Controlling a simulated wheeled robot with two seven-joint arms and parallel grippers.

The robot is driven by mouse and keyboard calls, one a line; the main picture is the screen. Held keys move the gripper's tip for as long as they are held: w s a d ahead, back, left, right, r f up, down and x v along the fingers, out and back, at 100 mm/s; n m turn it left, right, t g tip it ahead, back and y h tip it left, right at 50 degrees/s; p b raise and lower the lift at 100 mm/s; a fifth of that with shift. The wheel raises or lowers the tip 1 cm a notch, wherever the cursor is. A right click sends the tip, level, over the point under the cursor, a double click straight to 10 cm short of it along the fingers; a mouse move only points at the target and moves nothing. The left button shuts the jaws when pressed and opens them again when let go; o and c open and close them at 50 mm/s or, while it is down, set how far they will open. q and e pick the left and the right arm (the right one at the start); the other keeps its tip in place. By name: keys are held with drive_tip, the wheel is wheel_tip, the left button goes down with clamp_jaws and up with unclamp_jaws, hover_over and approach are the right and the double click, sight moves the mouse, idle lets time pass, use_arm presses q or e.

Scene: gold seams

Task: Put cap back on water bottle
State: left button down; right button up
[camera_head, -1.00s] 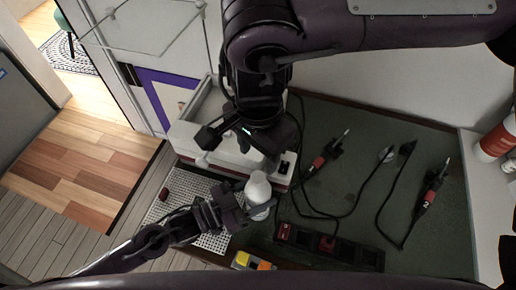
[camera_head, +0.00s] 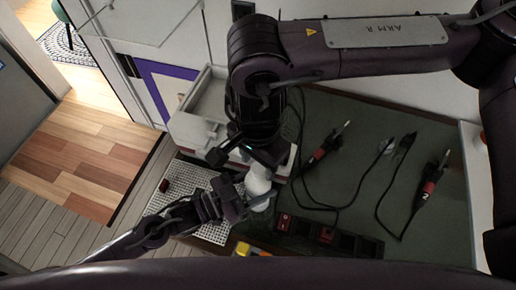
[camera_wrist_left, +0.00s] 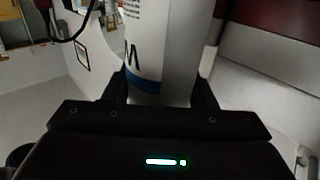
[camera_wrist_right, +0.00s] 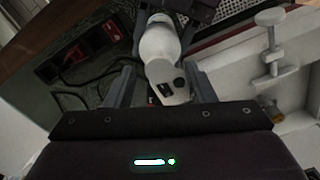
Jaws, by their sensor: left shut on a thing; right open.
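A white bottle (camera_head: 258,182) stands beside the white device in the head view. My left gripper (camera_head: 246,201) is shut around it. The left wrist view shows the bottle's pale body with a blue band (camera_wrist_left: 144,86) between the fingers. My right gripper (camera_head: 241,166) is open and empty, above the bottle and device and close to the bottle's top. In the right wrist view the white bottle (camera_wrist_right: 159,42) lies just beyond the open fingers (camera_wrist_right: 160,82). I cannot make out a separate cap; the bottle's mouth is not clear.
A white perforated tray (camera_head: 214,232) holds a dark red piece (camera_head: 164,186). Red-black tools (camera_head: 328,143) with cables and a power strip (camera_head: 326,236) occupy the green mat (camera_head: 358,190).

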drive_tip(key=shift+f, duration=0.5)
drive_tip(key=c, duration=1)
drive_tip(key=shift+c, duration=0.2)
